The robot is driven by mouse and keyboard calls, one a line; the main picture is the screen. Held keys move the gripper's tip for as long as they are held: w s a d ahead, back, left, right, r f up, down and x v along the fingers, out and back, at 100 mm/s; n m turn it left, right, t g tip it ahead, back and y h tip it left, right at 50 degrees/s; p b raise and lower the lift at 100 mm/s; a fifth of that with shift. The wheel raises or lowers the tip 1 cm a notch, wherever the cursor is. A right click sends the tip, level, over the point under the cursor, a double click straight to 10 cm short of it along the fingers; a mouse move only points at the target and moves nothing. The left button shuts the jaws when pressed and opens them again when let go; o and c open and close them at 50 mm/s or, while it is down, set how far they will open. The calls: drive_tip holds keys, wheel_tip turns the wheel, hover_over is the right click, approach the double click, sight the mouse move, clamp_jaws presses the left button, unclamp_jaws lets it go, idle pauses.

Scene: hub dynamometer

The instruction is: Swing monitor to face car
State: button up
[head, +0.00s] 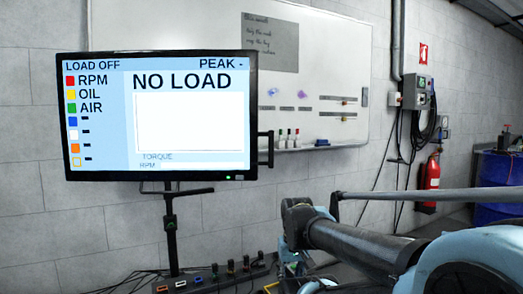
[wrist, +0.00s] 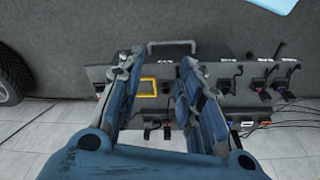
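The monitor (head: 160,118) stands at the left in the head view on a black stand (head: 171,235). Its lit screen reads "LOAD OFF", "PEAK" and "NO LOAD" and faces my head camera, slightly turned. A black handle (head: 266,149) sticks out from its right edge. My gripper (wrist: 164,62) is open and empty in the wrist view, fingers apart above a grey box with coloured sockets. The gripper's fingers are not clear in the head view; my arm runs in from the lower right, apart from the monitor. The car is not clearly seen; a tyre (wrist: 12,75) shows at the wrist view's left edge.
A socket box (head: 210,280) with plugs and cables lies below the monitor; it also shows in the wrist view (wrist: 195,73). A whiteboard (head: 330,75) hangs behind. A fire extinguisher (head: 429,182) and a blue drum (head: 500,190) are at the right.

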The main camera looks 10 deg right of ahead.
drive_tip(key=shift+o, duration=0.6)
drive_tip(key=shift+a, duration=0.1)
drive_tip(key=m+t, duration=0.1)
drive_tip(key=t, duration=0.1)
approach(271, 146)
drive_tip(key=x, duration=0.7)
drive_tip(key=w+x, duration=0.1)
drive_tip(key=x, duration=0.2)
drive_tip(key=shift+w+f, duration=0.15)
drive_tip(key=shift+f, duration=0.05)
clamp_jaws()
